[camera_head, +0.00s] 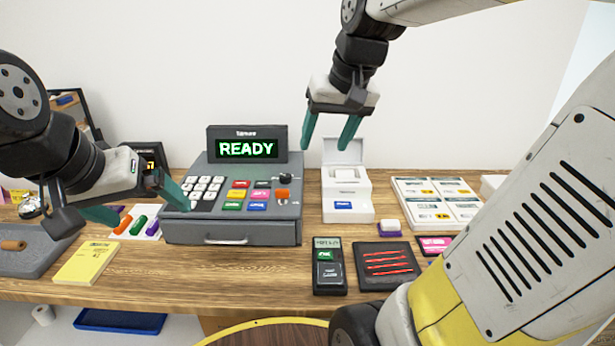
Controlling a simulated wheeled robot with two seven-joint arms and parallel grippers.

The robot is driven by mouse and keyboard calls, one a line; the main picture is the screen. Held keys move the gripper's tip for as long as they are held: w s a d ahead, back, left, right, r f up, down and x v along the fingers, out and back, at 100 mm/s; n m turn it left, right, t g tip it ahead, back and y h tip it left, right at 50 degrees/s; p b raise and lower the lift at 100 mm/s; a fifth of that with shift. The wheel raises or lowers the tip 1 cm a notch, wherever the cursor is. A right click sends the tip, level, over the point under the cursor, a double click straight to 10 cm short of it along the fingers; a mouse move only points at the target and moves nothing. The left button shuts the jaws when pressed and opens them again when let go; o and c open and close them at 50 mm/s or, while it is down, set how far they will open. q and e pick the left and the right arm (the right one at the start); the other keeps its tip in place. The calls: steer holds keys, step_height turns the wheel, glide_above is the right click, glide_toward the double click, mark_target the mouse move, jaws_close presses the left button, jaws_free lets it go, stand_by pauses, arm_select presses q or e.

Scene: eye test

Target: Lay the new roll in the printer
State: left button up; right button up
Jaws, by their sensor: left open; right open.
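A white receipt printer (346,212) stands right of the cash register with its lid raised. A white paper roll (345,174) shows in its open top; I cannot tell how it is seated. Another small white roll (43,315) is low at the bottom left, below the counter top. I cannot tell which is the new roll. My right gripper (326,148) is open and empty, fingers down, above and slightly left of the printer. My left gripper (153,217) is open and empty at the register's left edge, one finger overlapping the register in view.
The cash register (232,230) reads READY. A card terminal (329,268) and a black tray with red pens (388,265) lie in front of the printer. A grey tray (35,262) holds a brown core (13,245). A yellow pad (87,263) lies beside it. My forearm hides the right side.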

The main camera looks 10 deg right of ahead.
steer(key=s+a+f, duration=0.1)
steer(key=s+f, duration=0.1)
steer(key=s, duration=0.3)
steer(key=s+a+f+t, duration=0.1)
steer(key=s+a+f, duration=0.1)
steer(key=s, duration=0.2)
steer(key=shift+s+a+n+y, duration=0.3)
steer(key=shift+s+n, duration=0.1)
steer(key=shift+c, duration=0.3)
